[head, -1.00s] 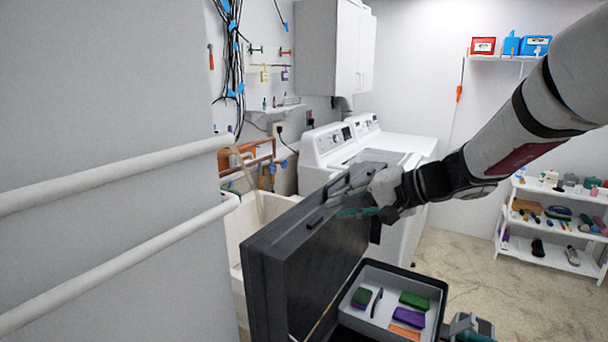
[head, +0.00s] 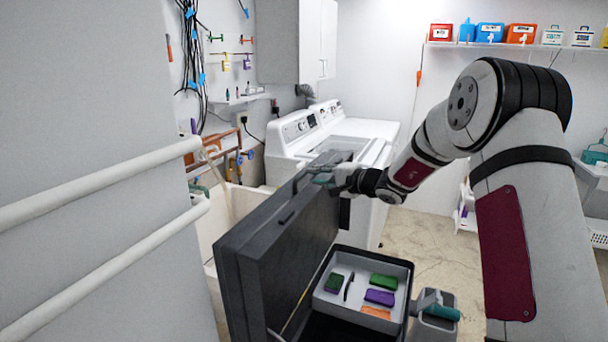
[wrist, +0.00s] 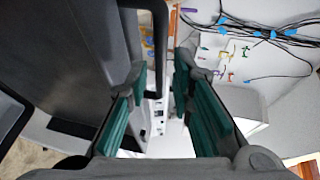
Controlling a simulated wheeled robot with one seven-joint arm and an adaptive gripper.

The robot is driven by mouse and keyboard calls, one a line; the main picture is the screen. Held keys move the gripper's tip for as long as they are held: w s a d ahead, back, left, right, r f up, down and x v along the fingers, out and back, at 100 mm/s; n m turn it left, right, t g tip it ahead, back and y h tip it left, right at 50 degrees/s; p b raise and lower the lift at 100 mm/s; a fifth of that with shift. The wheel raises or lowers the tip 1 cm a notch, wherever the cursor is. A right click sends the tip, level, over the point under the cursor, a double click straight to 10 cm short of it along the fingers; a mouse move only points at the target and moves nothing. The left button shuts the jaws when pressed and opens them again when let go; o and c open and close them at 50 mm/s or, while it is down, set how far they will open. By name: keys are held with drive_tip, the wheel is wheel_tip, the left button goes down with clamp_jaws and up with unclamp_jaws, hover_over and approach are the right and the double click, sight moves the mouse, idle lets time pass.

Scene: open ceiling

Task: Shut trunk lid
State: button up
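The trunk is dark grey, with its lid (head: 285,240) standing raised on the left. The lid also fills the left of the wrist view (wrist: 70,60). The trunk's base holds a light grey tray (head: 340,303) with small green, purple and orange items. My gripper (head: 318,180) is at the lid's upper far edge, by a dark handle. In the wrist view its teal-padded fingers (wrist: 155,105) are spread apart, with a dark bar of the lid showing between them. I cannot tell whether a finger touches the lid.
White washing machines (head: 320,140) stand behind the lid, with a utility sink (head: 222,225) to its left. A grey wall with white rails (head: 90,185) is close on the left. A shelf of boxes (head: 495,44) hangs at the back.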

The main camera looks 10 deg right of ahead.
sight(304, 172)
drive_tip(key=x, duration=0.6)
drive_tip(key=shift+w+a, duration=0.2)
drive_tip(key=shift+f, duration=0.1)
clamp_jaws()
